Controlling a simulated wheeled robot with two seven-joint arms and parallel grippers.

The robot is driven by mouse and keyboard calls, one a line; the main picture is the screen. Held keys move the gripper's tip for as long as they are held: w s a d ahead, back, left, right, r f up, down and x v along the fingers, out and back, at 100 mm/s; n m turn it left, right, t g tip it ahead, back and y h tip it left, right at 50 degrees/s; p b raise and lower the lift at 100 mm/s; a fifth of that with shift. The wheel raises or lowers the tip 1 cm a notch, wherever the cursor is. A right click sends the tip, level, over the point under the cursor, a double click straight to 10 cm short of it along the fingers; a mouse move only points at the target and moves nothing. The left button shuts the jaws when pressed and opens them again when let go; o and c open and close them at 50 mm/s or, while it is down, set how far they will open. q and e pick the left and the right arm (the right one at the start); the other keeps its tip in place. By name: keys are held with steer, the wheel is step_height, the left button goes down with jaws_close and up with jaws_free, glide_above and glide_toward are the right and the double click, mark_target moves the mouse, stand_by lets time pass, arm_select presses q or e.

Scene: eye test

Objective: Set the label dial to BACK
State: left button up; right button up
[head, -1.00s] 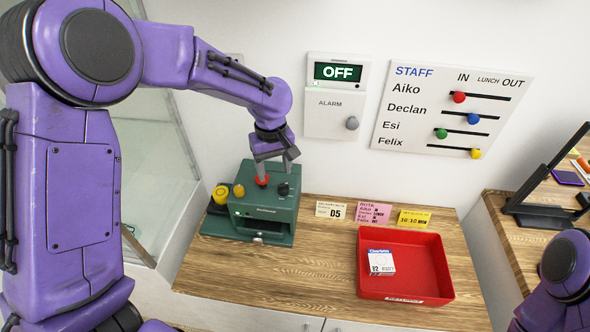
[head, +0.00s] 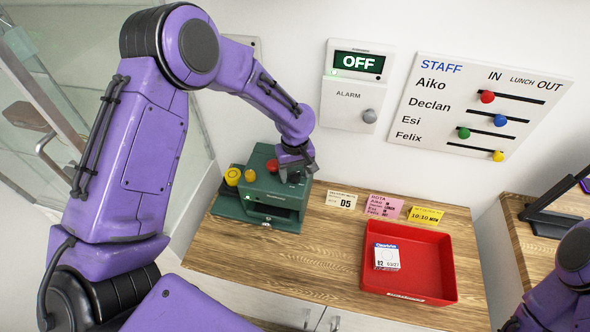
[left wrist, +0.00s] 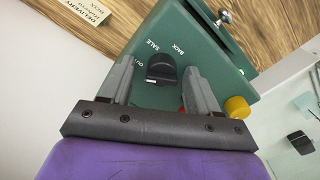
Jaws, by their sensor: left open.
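The label dial (left wrist: 161,68) is a black knob on the green label machine (left wrist: 215,62), with the words OUT, SALE and BACK printed around it. A small white mark shows on the knob's lower left edge; I cannot tell which word the dial is set to. My left gripper (left wrist: 160,82) is open, with one finger on each side of the dial and a gap visible around the knob. In the head view my left gripper (head: 297,168) is over the right part of the machine (head: 262,205) and hides most of the dial. My right gripper is out of view.
A red button (head: 272,165) and a yellow knob (head: 239,191) are on the machine left of the dial. A red tray (head: 440,270) with a small white box (head: 386,257) stands to the right. Note cards (head: 383,205) lie behind it. The alarm panel (head: 350,95) reads OFF.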

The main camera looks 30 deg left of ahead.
arm_select(q)
steer(key=shift+s+r, duration=0.1)
steer(key=shift+s, duration=0.1)
steer(key=shift+c, duration=0.5)
steer(key=shift+w, duration=0.1)
steer(key=c, duration=0.9)
steer(key=shift+c, duration=0.2)
steer(key=shift+m, duration=0.3)
steer(key=m, duration=2.2)
steer(key=shift+m, duration=0.4)
